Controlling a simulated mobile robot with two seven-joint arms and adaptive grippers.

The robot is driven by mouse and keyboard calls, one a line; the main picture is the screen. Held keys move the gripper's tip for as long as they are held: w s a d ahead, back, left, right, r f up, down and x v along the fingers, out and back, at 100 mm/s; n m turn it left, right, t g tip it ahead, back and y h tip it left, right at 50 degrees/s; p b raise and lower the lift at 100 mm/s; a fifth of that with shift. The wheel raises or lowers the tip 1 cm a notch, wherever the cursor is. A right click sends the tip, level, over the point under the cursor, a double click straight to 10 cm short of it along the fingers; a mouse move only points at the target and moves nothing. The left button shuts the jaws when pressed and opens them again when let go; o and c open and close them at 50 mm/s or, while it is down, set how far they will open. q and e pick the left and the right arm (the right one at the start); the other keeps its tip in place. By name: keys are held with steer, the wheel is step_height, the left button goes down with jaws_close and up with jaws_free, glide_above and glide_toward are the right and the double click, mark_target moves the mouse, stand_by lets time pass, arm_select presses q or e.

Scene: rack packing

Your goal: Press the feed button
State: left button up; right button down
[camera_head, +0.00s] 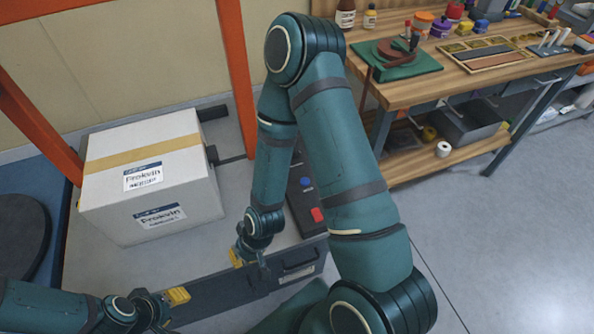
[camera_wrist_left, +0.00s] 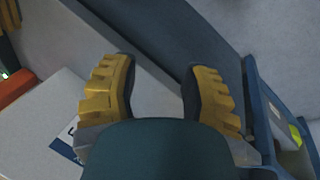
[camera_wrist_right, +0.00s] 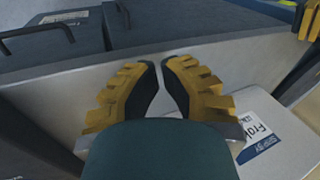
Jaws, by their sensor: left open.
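A dark control panel (camera_head: 300,200) stands to the right of the white carton, partly hidden by my right arm. It carries a blue button (camera_head: 305,182) and a red button (camera_head: 317,214); no label is readable on either. My right gripper (camera_head: 238,257) is left of and nearer than the panel, above the dark drawer front; in its wrist view (camera_wrist_right: 162,62) the fingertips meet with nothing between them. My left gripper (camera_head: 178,296) is low at the left; its wrist view (camera_wrist_left: 160,65) shows the fingers wide apart and empty. Neither gripper touches a button.
A taped white carton (camera_head: 150,185) sits on a grey surface between orange posts (camera_head: 237,75). A dark drawer unit with a handle (camera_head: 300,266) runs along the near edge. A wooden workbench (camera_head: 420,90) with tools stands at the back right. The floor at right is clear.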

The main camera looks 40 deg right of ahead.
arm_select(q)
steer(key=shift+s, duration=0.15)
arm_select(e)
steer(key=shift+s, duration=0.15)
arm_select(q)
steer(key=o, duration=0.5)
steer(key=shift+r, duration=0.25)
arm_select(e)
steer(key=w+d+r+m+t+y+p, duration=0.15)
steer(key=w+d+r+t+p, duration=0.35)
steer(key=w+d+p, duration=0.5)
arm_select(q)
step_height(320, 180, up, 15)
steer(key=w+p, duration=0.1)
steer(key=p, duration=0.4)
steer(key=shift+a+f, duration=0.15)
arm_select(e)
steer(key=d+r+m+t+h, duration=0.1)
steer(key=d+r, duration=0.2)
steer(key=d, duration=0.5)
steer(key=w+d+r+m+t+h, duration=0.1)
steer(key=d+r, duration=0.2)
steer(key=d, duration=0.6)
steer(key=shift+d+h, duration=0.3)
steer(key=shift+h, duration=0.05)
arm_select(q)
steer(key=shift+f, duration=0.1)
arm_select(e)
steer(key=shift+f, duration=0.15)
